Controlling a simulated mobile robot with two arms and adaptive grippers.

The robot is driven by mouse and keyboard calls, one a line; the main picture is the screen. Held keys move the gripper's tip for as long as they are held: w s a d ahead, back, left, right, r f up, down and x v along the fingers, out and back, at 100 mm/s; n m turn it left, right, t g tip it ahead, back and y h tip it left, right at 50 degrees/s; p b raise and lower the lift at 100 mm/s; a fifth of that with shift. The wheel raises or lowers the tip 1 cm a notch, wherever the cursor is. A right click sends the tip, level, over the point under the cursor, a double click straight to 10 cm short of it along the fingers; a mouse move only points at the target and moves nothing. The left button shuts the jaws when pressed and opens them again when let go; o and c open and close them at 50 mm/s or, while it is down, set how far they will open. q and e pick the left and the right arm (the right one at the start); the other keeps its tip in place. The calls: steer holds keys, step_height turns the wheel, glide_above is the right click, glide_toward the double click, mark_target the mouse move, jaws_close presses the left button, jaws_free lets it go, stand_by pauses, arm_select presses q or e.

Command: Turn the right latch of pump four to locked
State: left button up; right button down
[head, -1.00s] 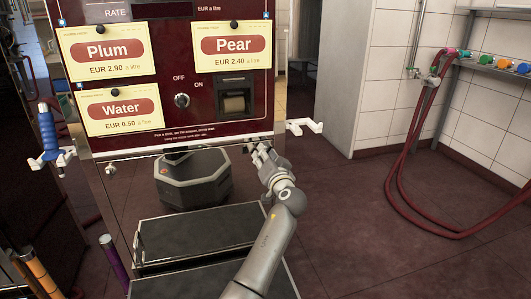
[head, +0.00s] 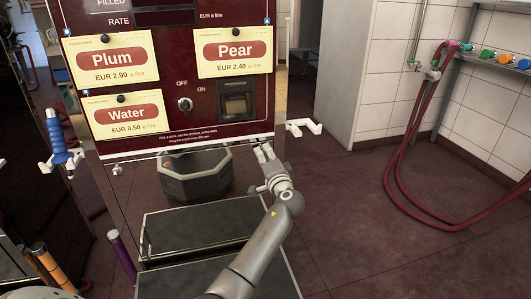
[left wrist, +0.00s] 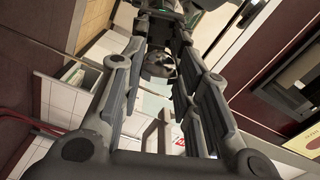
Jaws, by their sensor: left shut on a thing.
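The pump (head: 180,152) is a dark red unit with Plum, Water and Pear price cards and an OFF/ON switch. A small latch (head: 117,170) shows under its lower left corner. My left gripper (head: 264,153) is at the panel's lower right corner. It is shut on a small part there, which looks like the right latch but is mostly hidden by the fingers in the head view. In the left wrist view the fingers (left wrist: 160,75) close in around a small grey round piece. Whether the latch is turned cannot be told. My right gripper is not in view.
A grey octagonal bin (head: 193,176) stands behind the dark step (head: 195,235) below the panel. White hooks (head: 303,128) jut out at the panel's right. A red hose (head: 395,190) hangs on the tiled wall. The floor at right (head: 370,240) is clear.

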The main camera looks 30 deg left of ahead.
arm_select(q)
steer(key=shift+r+m+p, duration=0.1)
steer(key=shift+m+p, duration=0.55)
steer(key=shift+m, duration=0.25)
steer(key=shift+d+m+p, duration=0.1)
steer(key=shift+m+p, duration=0.45)
steer(key=shift+m, duration=0.45)
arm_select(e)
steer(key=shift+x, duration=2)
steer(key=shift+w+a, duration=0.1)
arm_select(q)
steer(key=o, duration=1)
steer(key=v, duration=1.2)
